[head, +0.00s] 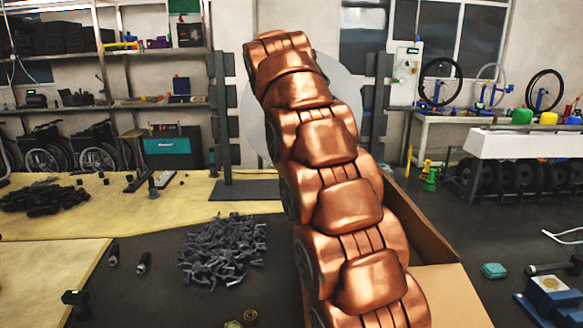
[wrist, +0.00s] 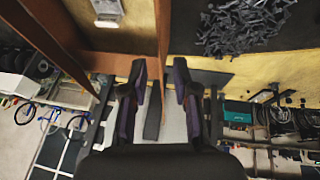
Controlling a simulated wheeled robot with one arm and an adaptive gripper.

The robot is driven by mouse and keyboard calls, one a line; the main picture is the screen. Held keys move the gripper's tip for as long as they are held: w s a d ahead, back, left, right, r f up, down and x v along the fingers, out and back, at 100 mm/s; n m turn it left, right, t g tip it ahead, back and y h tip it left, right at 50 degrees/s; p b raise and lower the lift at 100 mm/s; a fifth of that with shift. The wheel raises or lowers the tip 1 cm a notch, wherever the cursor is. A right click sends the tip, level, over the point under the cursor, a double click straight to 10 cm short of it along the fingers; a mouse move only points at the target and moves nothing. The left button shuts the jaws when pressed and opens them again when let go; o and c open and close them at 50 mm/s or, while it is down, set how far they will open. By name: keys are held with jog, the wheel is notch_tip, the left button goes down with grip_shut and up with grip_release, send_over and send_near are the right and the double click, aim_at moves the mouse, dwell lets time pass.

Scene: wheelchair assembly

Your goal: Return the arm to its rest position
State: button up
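My copper-coloured segmented arm (head: 335,185) rises through the middle of the head view. It leans to the left and ends at the top, in front of a pale round disc (head: 350,100). My gripper is not visible in the head view. In the wrist view my gripper (wrist: 160,75) shows two dark fingers with purple sides, standing apart. No object is clearly held between them. A grey bar shows in the gap, and its distance is hard to tell.
A pile of grey parts (head: 222,250) lies on the dark table left of the arm. A cardboard box (head: 448,285) stands right of it. A dark upright rack (head: 222,110) is behind. Teal and blue items (head: 494,271) lie at the lower right. Wheelchairs (head: 97,150) stand under shelves.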

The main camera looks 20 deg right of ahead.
jog(key=shift+s+a+r, duration=0.1)
jog(key=shift+r, duration=0.2)
dwell(0.4)
